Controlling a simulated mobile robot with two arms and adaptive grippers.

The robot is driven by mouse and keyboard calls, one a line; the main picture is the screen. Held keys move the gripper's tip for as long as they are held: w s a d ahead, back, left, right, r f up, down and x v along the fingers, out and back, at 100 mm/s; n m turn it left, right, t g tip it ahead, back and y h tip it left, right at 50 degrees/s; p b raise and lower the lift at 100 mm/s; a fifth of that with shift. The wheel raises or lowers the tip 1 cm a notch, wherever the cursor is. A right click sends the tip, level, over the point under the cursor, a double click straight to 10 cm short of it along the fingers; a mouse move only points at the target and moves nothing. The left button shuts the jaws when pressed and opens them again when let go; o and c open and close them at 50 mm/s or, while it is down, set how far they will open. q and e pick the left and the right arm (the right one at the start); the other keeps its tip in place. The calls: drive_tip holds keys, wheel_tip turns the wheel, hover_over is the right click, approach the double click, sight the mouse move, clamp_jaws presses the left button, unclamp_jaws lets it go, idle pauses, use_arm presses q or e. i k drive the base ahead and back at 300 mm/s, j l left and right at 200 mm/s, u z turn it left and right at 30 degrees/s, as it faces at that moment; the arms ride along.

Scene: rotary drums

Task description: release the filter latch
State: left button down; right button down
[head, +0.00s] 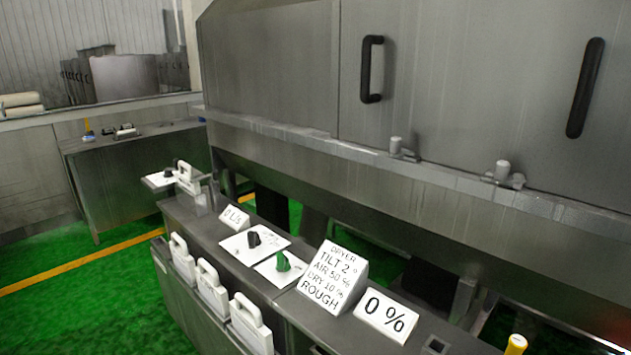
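No part is marked as the filter latch, so I cannot tell which one it is. Two small grey knob-like fittings, a left one (396,147) and a right one (503,172), stand on the ledge of the large steel machine (280,75). White parts with handles (212,292) hang in a row along the console's front side. Neither of my grippers is in view.
The steel console (190,222) carries a black knob (253,239), a green knob (283,262), a "DRYER" sign (334,276) and a "0 %" sign (386,316). Black door handles (372,69) are on the machine. Green floor (90,310) is clear at left.

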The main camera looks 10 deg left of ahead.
sight(214, 176)
drive_tip(key=i+j, duration=0.2)
drive_tip(key=j, duration=0.15)
drive_tip(key=i+j, duration=0.15)
drive_tip(key=j, duration=0.2)
drive_tip(key=i+j, duration=0.2)
drive_tip(key=j, duration=0.15)
drive_tip(key=i+j+z, duration=0.1)
drive_tip(key=i+j, duration=0.25)
drive_tip(key=j, duration=0.3)
drive_tip(key=i+j, duration=0.2)
drive_tip(key=j, duration=0.2)
drive_tip(key=i+j, duration=0.2)
drive_tip(key=j, duration=0.15)
drive_tip(key=i+j, duration=0.15)
drive_tip(key=j, duration=0.2)
drive_tip(key=z, duration=0.05)
